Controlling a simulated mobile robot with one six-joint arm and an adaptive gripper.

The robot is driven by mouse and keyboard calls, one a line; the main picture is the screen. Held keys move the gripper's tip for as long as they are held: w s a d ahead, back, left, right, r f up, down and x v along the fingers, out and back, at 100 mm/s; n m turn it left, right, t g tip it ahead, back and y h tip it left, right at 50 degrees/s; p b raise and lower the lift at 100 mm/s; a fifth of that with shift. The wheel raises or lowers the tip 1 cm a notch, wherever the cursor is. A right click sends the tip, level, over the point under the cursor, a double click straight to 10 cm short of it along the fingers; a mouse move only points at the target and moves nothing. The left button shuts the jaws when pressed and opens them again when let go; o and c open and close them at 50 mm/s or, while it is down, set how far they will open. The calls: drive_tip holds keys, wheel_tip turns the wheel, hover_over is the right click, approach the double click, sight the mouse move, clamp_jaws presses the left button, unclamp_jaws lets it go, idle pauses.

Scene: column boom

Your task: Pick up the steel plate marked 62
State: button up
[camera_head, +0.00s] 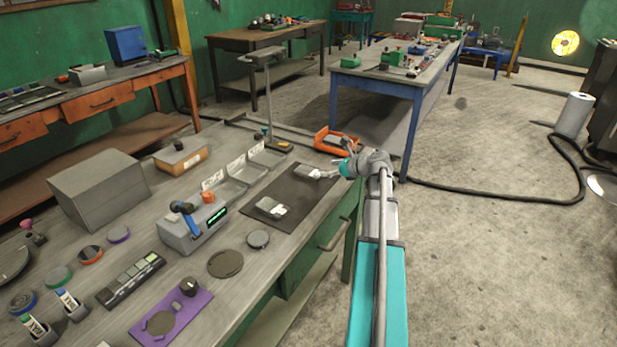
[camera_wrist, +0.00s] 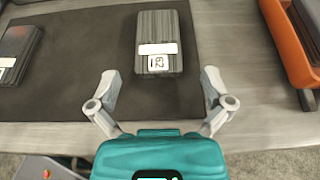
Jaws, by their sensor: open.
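The steel plate marked 62 (camera_wrist: 158,28) is a grey, ribbed block with a white strip and a white label reading 62 on its near end. It lies on a dark mat (camera_wrist: 90,60). In the head view this plate (camera_head: 305,170) sits near the mat's far end. My gripper (camera_wrist: 160,76) is open and empty, with its fingers spread to either side of the plate's near end. The plate's near edge is about level with the fingertips. In the head view my gripper (camera_head: 333,170) is just right of the plate. I cannot tell the height gap.
A second grey plate (camera_wrist: 17,48) lies on the mat at left; in the head view it (camera_head: 269,206) is nearer. An orange tray (camera_wrist: 292,38) stands close on the right. Grey bins (camera_head: 247,172) line the mat's left side. The bench edge is close to my gripper.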

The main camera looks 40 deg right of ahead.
sight(307, 170)
drive_tip(key=shift+x, duration=0.8)
drive_tip(key=b+x, duration=0.1)
drive_tip(key=x, duration=0.1)
drive_tip(key=b+x, duration=0.1)
drive_tip(key=x, duration=0.1)
drive_tip(key=shift+s+f, duration=0.15)
drive_tip(key=shift+f, duration=0.15)
drive_tip(key=shift+w+a+f+b, duration=0.1)
drive_tip(key=shift+w+a+b, duration=0.25)
drive_tip(key=shift+w, duration=0.15)
drive_tip(key=c, duration=1.1)
drive_tip(key=shift+r, duration=0.25)
drive_tip(key=shift+c, duration=0.2)
